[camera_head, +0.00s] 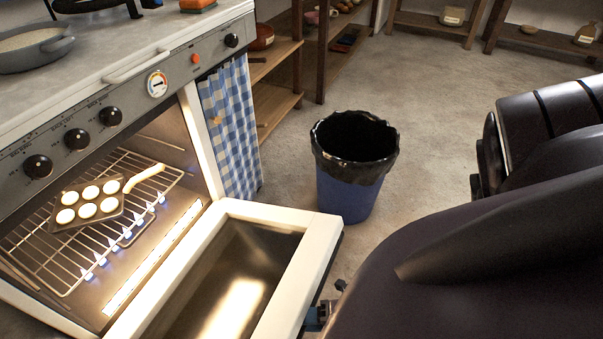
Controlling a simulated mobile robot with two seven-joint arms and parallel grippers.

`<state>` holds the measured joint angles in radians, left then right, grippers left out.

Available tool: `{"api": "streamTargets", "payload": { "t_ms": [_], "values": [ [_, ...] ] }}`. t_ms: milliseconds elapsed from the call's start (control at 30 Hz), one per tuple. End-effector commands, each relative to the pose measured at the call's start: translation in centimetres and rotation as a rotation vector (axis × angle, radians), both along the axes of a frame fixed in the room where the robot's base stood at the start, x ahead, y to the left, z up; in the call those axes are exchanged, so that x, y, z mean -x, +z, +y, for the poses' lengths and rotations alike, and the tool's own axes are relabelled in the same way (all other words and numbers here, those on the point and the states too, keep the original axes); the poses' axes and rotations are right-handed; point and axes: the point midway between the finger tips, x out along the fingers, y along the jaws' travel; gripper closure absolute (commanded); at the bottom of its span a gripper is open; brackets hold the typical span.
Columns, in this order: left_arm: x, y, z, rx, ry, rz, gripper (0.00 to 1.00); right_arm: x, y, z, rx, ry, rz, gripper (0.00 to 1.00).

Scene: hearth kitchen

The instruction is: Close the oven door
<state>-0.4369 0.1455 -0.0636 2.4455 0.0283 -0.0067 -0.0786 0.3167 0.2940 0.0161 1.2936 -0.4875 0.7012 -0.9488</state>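The oven (130,170) stands at the left with its door (318,240) folded down, wide open. The door's pale frame surrounds a dark inner panel that reflects a bright glow. Inside, a dark tray with several pale round pieces (88,203) rests on the wire rack (45,250), above small blue flames. My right gripper (327,304) shows only as small dark parts beside the door's right outer edge. My dark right arm hides most of it, so I cannot tell whether it touches the door or how its fingers stand. My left gripper is out of view.
A blue bin (345,195) with a black liner stands on the floor just beyond the door. A checked blue cloth (230,130) hangs beside the oven. A pan (35,48) sits on the stove top. Wooden shelves (280,100) line the back; the middle floor is clear.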

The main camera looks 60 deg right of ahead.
Motion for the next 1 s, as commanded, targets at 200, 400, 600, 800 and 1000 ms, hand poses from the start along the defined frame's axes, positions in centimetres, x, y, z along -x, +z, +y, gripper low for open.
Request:
{"api": "streamTargets", "payload": {
  "t_ms": [200, 400, 600, 800, 1000],
  "values": [
    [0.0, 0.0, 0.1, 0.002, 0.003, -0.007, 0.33, -1.3, -0.4, 0.7, 0.000, 0.000, 0.001, 0.68],
    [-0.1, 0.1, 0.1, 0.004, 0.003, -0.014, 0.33, -1.4, -0.4, 0.8, 0.000, 0.000, 0.001, 0.68],
    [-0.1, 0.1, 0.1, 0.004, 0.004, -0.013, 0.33, -1.4, -0.4, 0.7, 0.000, 0.000, 0.001, 0.82],
    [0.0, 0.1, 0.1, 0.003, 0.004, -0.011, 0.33, -1.4, -0.4, 0.7, 0.000, 0.000, 0.001, 1.00],
    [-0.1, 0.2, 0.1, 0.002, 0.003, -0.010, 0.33, -1.4, -0.3, 0.7, 0.001, 0.000, 0.002, 1.00]
  ]
}}
